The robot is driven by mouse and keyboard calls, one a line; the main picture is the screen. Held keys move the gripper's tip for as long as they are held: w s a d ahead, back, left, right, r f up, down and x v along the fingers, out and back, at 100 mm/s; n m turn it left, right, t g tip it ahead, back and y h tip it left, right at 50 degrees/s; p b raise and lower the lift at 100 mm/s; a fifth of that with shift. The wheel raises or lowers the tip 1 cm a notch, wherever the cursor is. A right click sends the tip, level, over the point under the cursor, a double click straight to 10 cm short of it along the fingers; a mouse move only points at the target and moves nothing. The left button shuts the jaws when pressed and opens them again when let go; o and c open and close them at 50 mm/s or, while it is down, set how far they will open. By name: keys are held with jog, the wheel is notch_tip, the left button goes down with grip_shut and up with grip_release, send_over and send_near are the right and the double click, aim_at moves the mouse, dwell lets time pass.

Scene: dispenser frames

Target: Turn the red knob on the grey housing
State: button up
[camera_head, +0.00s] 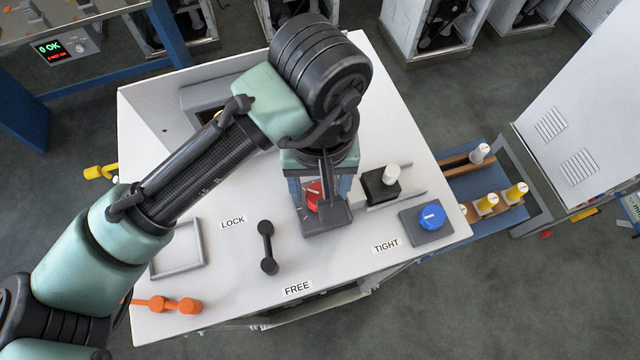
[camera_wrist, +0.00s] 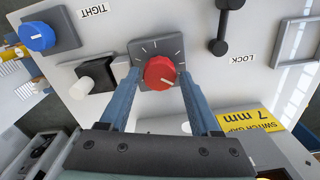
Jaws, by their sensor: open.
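The red knob (camera_wrist: 160,73) sits on a dark grey square housing (camera_wrist: 143,48) with white tick marks, and a white pointer line shows on the knob. In the head view the red knob (camera_head: 314,194) is partly hidden behind my gripper, and the grey housing (camera_head: 327,222) shows below it. My gripper (camera_wrist: 160,88) is open, with one blue-grey finger on each side of the knob. I cannot tell whether the fingers touch it. In the head view my gripper (camera_head: 318,190) points down over the housing.
A blue knob (camera_head: 432,217) and a black block with a white knob (camera_head: 381,184) stand to the right. A black handle (camera_head: 267,247) lies to the left, near an empty grey tray (camera_head: 178,260). An orange handle (camera_head: 168,304) is at the front left.

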aim_at(321, 194)
jog(key=shift+f, duration=1)
grip_shut()
jog(key=shift+m+b, duration=0.35)
jog(key=shift+m, duration=0.85)
jog(key=shift+m+b, duration=0.4)
jog(key=shift+m, duration=1)
grip_release()
jog(key=shift+r, duration=0.15)
notch_tip(321, 194, up, 13)
